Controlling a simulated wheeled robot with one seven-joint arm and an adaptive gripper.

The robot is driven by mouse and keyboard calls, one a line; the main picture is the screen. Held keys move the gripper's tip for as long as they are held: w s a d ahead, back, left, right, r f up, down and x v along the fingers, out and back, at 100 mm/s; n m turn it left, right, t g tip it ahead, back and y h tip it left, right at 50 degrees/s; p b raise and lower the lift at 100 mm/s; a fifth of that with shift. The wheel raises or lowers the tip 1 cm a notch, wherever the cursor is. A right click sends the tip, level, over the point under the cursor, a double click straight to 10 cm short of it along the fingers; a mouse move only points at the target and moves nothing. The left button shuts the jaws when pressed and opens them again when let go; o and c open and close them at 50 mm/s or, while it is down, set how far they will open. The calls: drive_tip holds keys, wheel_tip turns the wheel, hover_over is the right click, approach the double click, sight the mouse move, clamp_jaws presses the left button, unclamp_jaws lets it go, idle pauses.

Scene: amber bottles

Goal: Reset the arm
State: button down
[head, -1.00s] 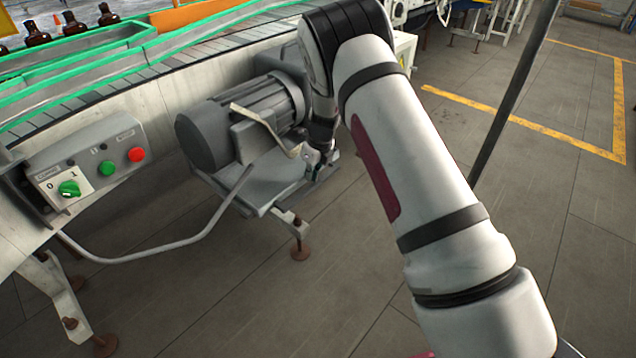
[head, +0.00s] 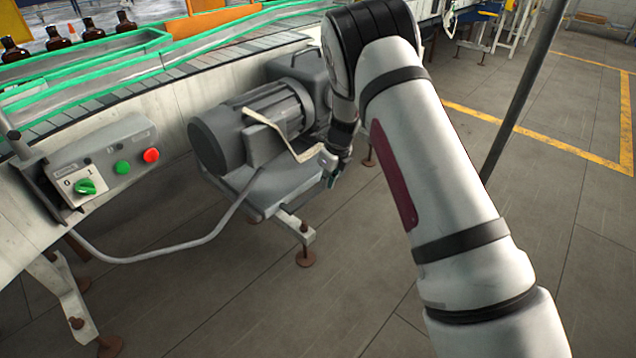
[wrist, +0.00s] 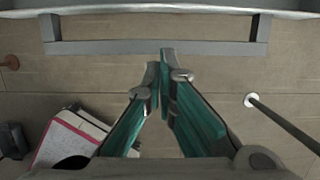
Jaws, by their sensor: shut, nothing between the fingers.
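My gripper (head: 333,176) hangs from my bent arm in the head view, pointing down beside the grey motor of the conveyor. In the wrist view my gripper (wrist: 160,62) shows its two teal-lined fingers meeting at the tips, shut with nothing between them. Below it in the wrist view are the tiled floor (wrist: 225,75) and a grey metal bar (wrist: 150,48).
A grey motor (head: 225,138) on a stand is close to my gripper. A control box (head: 105,165) with green and red buttons is at left. A dark pole (head: 515,100) stands right of my arm. Floor at right is open.

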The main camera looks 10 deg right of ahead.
drive_tip(key=v, duration=0.8)
drive_tip(key=shift+r+p, duration=0.25)
drive_tip(key=shift+p, duration=0.15)
drive_tip(key=s+r+n+y+p, duration=0.1)
drive_tip(key=s+r+n+p, duration=0.2)
drive_tip(key=s+r+n, duration=0.65)
drive_tip(key=s+r+n+p, duration=0.2)
drive_tip(key=s+r+n, duration=0.2)
drive_tip(key=s+r, duration=0.95)
drive_tip(key=s+r+n+h+p, duration=0.1)
drive_tip(key=s+r+n, duration=0.3)
drive_tip(key=s, duration=0.4)
drive_tip(key=s+d+r+n+t+p, duration=0.1)
drive_tip(key=s+r+n+p, duration=0.1)
drive_tip(key=s+n, duration=0.4)
drive_tip(key=s+r+n+t+h+p, duration=0.1)
drive_tip(key=s+r+n, duration=0.4)
drive_tip(key=s, duration=0.6)
drive_tip(key=shift+r+h+p, duration=0.3)
drive_tip(key=shift+r+p, duration=0.05)
drive_tip(key=shift+p, duration=0.2)
drive_tip(key=shift+d, duration=0.15)
